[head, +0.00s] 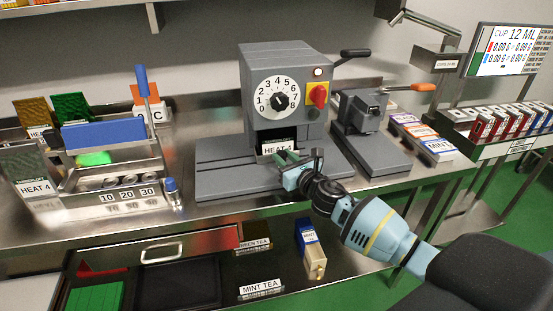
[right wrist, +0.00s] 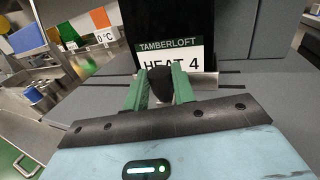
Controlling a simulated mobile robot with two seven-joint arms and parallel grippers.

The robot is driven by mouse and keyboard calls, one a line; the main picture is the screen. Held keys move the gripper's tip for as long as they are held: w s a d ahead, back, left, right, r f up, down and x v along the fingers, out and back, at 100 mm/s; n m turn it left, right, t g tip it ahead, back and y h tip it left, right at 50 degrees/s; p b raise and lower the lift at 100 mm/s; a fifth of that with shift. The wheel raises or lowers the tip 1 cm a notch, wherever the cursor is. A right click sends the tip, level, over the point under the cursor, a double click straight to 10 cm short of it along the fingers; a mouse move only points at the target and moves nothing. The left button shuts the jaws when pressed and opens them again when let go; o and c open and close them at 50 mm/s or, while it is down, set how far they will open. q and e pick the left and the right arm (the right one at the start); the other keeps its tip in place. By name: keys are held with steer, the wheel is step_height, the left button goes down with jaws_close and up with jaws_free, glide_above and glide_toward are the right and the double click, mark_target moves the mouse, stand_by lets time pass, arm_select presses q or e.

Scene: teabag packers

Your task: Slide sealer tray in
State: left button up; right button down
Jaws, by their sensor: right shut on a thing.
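The grey sealer (head: 285,85) stands on the steel counter, with a dial from 0 to 8, a red knob on a yellow plate and a small lamp. The sealer tray, a dark piece with a "HEAT 4" label (head: 277,149), sits at the opening low in its front. In the right wrist view the tray (right wrist: 165,25) is black with a white and green label. My right gripper (head: 285,161) has its green fingers shut on the tray's dark knob (right wrist: 160,85), in front of the label. How deep the tray sits is hidden. My left gripper is not in view.
A smaller grey press (head: 362,110) with an orange-handled lever stands to the right. A steel rack (head: 120,180) marked 10, 20, 30 stands to the left, beside a small blue-topped bottle (head: 171,190). The sealer's base (head: 225,180) is bare left of my gripper.

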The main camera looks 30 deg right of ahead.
steer(key=shift+d+f, duration=0.1)
steer(key=shift+d, duration=0.1)
steer(key=c, duration=1.1)
jaws_free()
steer(key=shift+s+d, duration=0.1)
steer(key=shift+d, duration=0.05)
steer(key=shift+c, duration=0.2)
steer(key=shift+s, duration=3.9)
